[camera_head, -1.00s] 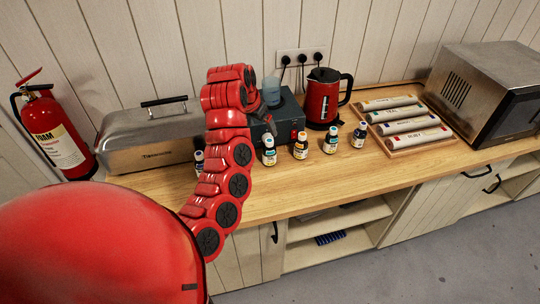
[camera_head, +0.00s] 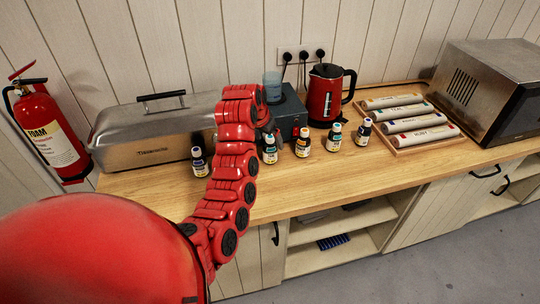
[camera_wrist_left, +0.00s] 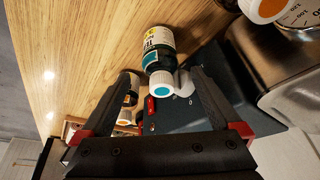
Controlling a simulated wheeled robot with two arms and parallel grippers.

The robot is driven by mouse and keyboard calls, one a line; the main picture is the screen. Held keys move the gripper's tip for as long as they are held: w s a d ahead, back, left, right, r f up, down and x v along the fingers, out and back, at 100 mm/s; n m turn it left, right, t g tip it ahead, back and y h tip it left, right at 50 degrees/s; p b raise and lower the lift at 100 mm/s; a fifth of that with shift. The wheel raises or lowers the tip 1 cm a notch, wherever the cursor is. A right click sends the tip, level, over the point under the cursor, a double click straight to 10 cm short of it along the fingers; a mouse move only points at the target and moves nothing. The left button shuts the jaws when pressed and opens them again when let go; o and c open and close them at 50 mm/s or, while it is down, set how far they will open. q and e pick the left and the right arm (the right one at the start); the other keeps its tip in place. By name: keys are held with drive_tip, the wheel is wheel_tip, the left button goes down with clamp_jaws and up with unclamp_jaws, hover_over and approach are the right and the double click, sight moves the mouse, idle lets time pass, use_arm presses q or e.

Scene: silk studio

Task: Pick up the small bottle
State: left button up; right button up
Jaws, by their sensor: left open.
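Several small dark bottles with white caps stand in a row on the wooden counter. In the head view they are one with a blue label (camera_head: 200,162), a teal one (camera_head: 270,150), an orange one (camera_head: 303,144), another teal-green one (camera_head: 334,138) and a dark-blue one (camera_head: 363,132). My left gripper (camera_wrist_left: 162,76) is open and empty in the wrist view. A teal-labelled bottle (camera_wrist_left: 157,52) shows between and beyond its fingertips, cap towards me; I cannot tell whether they touch. In the head view my left wrist hides most of this gripper, beside the nearer teal bottle. My right gripper is not seen.
A steel box (camera_head: 150,150) stands at the left and a dark teal box (camera_head: 288,115) behind the bottles. A red kettle (camera_head: 322,98), a wooden tray (camera_head: 440,143) of labelled rolls and a microwave (camera_head: 490,90) stand to the right. The counter's front is mostly clear.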

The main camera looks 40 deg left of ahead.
sight(267, 145)
use_arm(q)
drive_tip(key=shift+w+f, duration=0.2)
drive_tip(key=shift+f, duration=0.3)
drive_tip(key=f+p, duration=0.1)
drive_tip(key=f, duration=0.1)
drive_tip(key=f+p, duration=0.2)
drive_tip(key=shift+w+a+f, duration=0.1)
drive_tip(key=shift+w, duration=0.1)
drive_tip(key=shift+w+f, duration=0.25)
drive_tip(key=shift+f, duration=0.25)
drive_tip(key=shift+c, duration=0.3)
clamp_jaws()
